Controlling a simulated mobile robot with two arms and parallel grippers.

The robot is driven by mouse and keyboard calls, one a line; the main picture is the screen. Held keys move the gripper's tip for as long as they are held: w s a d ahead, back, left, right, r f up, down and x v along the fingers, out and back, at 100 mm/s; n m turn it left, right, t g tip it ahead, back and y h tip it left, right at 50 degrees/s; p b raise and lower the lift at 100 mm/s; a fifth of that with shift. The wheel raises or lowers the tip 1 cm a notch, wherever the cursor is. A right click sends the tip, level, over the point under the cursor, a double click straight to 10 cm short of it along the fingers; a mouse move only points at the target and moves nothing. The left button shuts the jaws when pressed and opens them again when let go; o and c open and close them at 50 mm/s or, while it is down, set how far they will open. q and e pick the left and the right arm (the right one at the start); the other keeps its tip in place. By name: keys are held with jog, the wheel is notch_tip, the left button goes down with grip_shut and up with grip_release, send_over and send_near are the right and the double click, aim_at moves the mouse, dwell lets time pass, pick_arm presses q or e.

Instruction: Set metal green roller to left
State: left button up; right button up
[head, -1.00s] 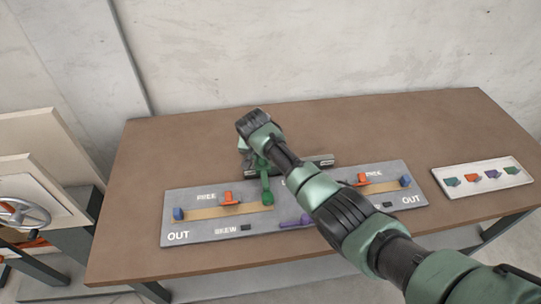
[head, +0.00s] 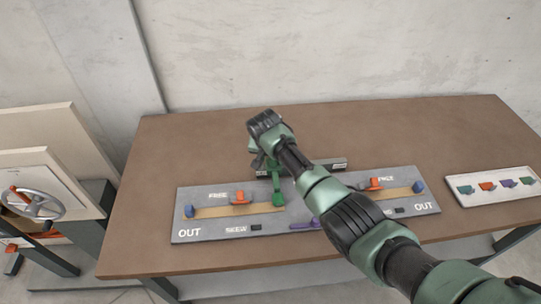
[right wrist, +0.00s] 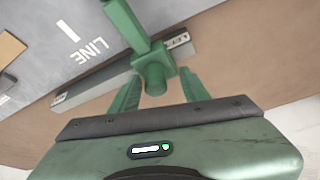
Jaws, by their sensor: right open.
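The green metal piece (head: 277,188) stands at the back middle of the grey panel (head: 210,232). In the right wrist view, it is a green bar ending in a square block with a short round stub (right wrist: 156,78). My right gripper (head: 262,163) is over its far end, at the panel's back edge. In the right wrist view, the open fingers (right wrist: 160,88) stand on either side of the stub, with gaps visible; I cannot tell whether either touches. A grey strip (right wrist: 95,85) marked "LEFT" lies behind the green piece. My left gripper is out of view.
The panel has orange sliders (head: 240,197), blue knobs (head: 189,211) and a purple lever (head: 305,224), partly hidden by my right arm. A white tray (head: 459,203) with several coloured pieces lies at the right.

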jog(key=v, duration=0.7)
jog(key=shift+s+a+r, duration=0.2)
